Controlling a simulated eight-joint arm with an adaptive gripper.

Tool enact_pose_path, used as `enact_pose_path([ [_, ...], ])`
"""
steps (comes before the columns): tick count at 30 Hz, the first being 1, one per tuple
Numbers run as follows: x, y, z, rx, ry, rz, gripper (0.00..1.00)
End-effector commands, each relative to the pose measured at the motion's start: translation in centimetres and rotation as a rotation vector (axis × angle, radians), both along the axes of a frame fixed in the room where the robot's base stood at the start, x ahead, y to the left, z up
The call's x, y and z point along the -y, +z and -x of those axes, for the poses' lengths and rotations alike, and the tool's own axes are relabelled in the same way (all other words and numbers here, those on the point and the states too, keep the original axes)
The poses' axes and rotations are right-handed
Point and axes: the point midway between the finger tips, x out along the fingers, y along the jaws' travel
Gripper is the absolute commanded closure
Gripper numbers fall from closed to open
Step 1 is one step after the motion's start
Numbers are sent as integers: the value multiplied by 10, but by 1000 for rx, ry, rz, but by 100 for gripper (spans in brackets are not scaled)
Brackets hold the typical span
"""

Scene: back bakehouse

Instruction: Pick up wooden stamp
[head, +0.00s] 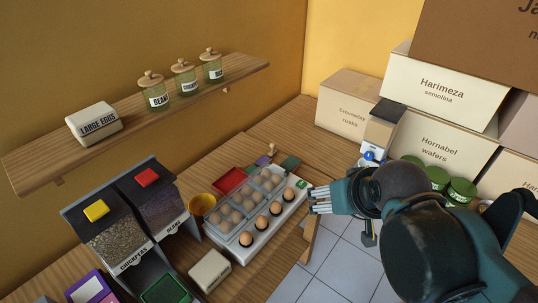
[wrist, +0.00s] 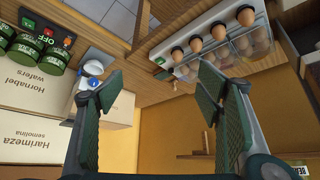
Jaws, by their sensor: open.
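A small light-wood piece with a rounded top, which looks like the wooden stamp (head: 272,149), stands at the back of the wooden counter in the head view, behind the egg case. It is tiny there, and I cannot make it out surely in the wrist view, where a finger may hide it. My gripper (head: 320,201) is to the right of the egg case, nearer the camera than the stamp and apart from it. In the wrist view my gripper (wrist: 158,90) has its fingers wide apart with nothing between them.
The egg case (head: 262,212) lies between counter front and stamp. A purple item (head: 262,160), a red tray (head: 229,181) and a green pad (head: 290,163) are near the stamp. Green tins (head: 461,190) and cartons (head: 436,145) stand at the right. A shelf (head: 135,124) overhangs the left.

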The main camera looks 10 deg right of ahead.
Motion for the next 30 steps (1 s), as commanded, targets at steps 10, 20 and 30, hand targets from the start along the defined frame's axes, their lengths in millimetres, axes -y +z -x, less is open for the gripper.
enact_pose_path([
  [10,0,0,0,0,0,0,34],
  [20,0,0,0,0,0,0,59],
  [30,0,0,0,0,0,0,64],
])
